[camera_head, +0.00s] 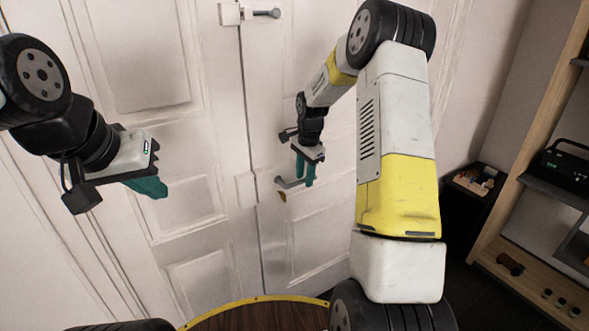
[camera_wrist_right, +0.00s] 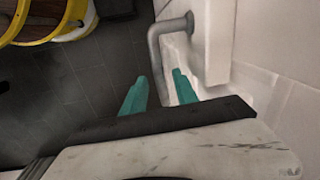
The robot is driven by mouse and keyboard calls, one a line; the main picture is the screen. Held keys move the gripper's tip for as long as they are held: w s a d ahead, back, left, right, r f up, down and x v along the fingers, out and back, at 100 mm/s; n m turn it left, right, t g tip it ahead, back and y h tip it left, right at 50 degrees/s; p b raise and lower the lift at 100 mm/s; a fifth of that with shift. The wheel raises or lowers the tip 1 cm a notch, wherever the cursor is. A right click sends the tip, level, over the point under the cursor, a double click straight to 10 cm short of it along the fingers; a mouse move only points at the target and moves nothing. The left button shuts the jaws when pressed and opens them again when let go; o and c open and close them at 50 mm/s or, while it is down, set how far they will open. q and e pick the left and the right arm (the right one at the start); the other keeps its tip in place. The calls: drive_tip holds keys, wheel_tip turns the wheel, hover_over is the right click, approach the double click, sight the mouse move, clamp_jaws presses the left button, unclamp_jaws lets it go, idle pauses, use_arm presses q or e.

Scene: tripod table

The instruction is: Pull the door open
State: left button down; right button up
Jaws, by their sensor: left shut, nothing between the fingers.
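The white double door (camera_head: 200,130) fills the back of the head view, with a vertical seam between its two leaves. A grey lever handle (camera_head: 290,183) sits low near the seam. My right gripper (camera_head: 305,180) is at this handle, its teal fingers pointing down. In the right wrist view, the bent handle (camera_wrist_right: 154,50) runs down between the two teal fingertips (camera_wrist_right: 158,80). The fingers are apart, with gaps beside the bar. My left gripper (camera_head: 150,188) is shut and empty, in front of the left leaf, away from any handle.
Another lever (camera_head: 262,13) is higher on the door. A wooden shelf (camera_head: 520,150) and a small dark stand (camera_head: 474,180) with items are at the right.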

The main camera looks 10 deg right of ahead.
drive_tip(key=shift+f, duration=0.2)
clamp_jaws()
idle(1.3)
